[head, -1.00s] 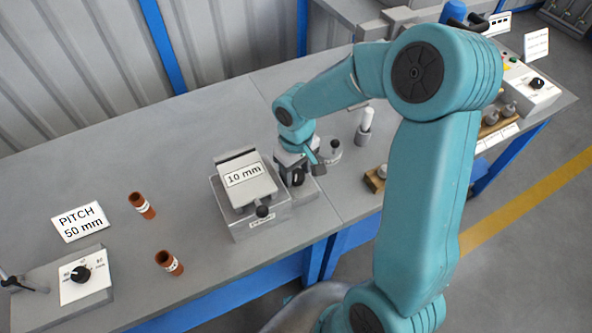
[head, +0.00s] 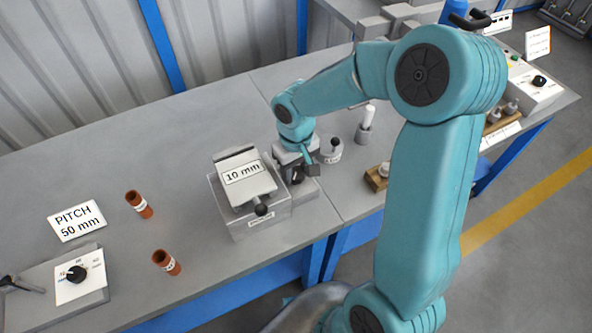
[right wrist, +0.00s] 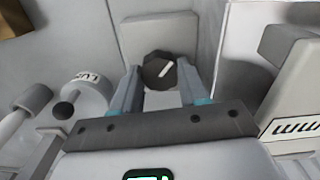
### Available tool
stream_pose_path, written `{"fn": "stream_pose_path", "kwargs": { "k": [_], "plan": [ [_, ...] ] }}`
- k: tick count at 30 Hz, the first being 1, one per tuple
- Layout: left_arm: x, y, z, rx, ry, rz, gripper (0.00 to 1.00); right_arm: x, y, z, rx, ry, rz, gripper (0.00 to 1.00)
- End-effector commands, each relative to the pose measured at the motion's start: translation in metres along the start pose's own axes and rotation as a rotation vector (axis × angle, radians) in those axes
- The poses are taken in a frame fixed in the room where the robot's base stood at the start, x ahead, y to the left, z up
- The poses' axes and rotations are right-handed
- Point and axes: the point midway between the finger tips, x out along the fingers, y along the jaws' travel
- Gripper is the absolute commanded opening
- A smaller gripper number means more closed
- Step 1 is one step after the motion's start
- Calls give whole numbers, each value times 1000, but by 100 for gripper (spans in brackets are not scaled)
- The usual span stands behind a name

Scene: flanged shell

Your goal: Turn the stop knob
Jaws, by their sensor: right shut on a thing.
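The stop knob (right wrist: 159,70) is black and round with a white pointer mark, set on a small grey block (right wrist: 155,32). In the right wrist view the pointer slants up to the right. My right gripper (right wrist: 160,68) has one finger on each side of the knob and is shut on it. In the head view the knob (head: 297,174) shows just under my right gripper (head: 297,160), partly covered by it. The block stands right of a grey fixture (head: 245,200) with a tilted plate marked 10 mm. My left gripper is not in view.
A small round grey pot (head: 331,151) and a white-topped post (head: 366,125) stand close right of my gripper.

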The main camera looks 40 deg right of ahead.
Motion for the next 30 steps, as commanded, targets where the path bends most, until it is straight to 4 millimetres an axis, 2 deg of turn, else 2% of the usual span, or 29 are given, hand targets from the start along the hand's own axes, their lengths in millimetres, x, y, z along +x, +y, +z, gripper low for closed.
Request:
{"fn": "stream_pose_path", "kwargs": {
  "k": [1,12,21,30],
  "plan": [
    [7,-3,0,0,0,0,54,3,0,-1,34,4,0,13],
    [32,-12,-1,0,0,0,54,2,0,-1,366,4,-1,13],
    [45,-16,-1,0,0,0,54,1,0,-1,591,6,-1,13],
    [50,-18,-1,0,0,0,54,0,0,-1,718,5,-1,13]
  ]
}}
